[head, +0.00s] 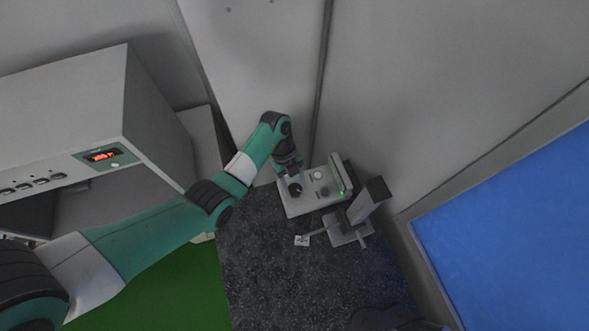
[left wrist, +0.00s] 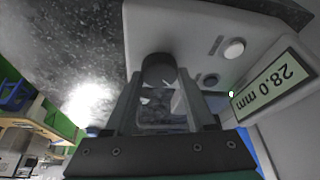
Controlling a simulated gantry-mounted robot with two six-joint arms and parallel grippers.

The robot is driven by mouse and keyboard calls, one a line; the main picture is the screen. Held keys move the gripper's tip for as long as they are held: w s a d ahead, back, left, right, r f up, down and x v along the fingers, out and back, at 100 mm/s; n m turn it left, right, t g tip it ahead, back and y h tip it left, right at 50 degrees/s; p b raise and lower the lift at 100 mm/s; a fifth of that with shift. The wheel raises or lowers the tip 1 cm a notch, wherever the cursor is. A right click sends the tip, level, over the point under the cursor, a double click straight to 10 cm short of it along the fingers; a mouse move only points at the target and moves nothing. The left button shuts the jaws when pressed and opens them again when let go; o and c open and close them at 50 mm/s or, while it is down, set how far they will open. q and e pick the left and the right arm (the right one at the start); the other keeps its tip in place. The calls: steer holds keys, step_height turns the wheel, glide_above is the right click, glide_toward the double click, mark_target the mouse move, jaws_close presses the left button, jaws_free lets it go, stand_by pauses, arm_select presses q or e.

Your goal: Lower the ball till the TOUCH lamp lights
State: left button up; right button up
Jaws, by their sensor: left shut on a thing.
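A grey control box (head: 307,203) stands on the dark speckled table. My left gripper (head: 291,178) reaches it from above, shut on its black knob (head: 295,189). In the left wrist view the knob (left wrist: 158,68) sits between the two fingers. The box's display (left wrist: 274,86) appears upside down there and reads 28.0 mm. A pale round part (left wrist: 233,48) on the box top may be a button or lamp; I see no clear glow on it. A small stand (head: 349,230) with a thick column is beside the box. The ball cannot be made out.
A small white marked tile (head: 302,241) lies on the table (head: 260,270) near the stand. A large grey instrument (head: 70,105) with a red readout is at left. A blue panel (head: 520,220) is at right. The table's front is mostly clear, with a dark shape at its lower edge.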

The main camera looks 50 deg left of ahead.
arm_select(q)
jaws_close()
steer(key=shift+n+t, duration=0.3)
steer(key=shift+n, duration=0.4)
steer(key=o, duration=1.3)
jaws_free()
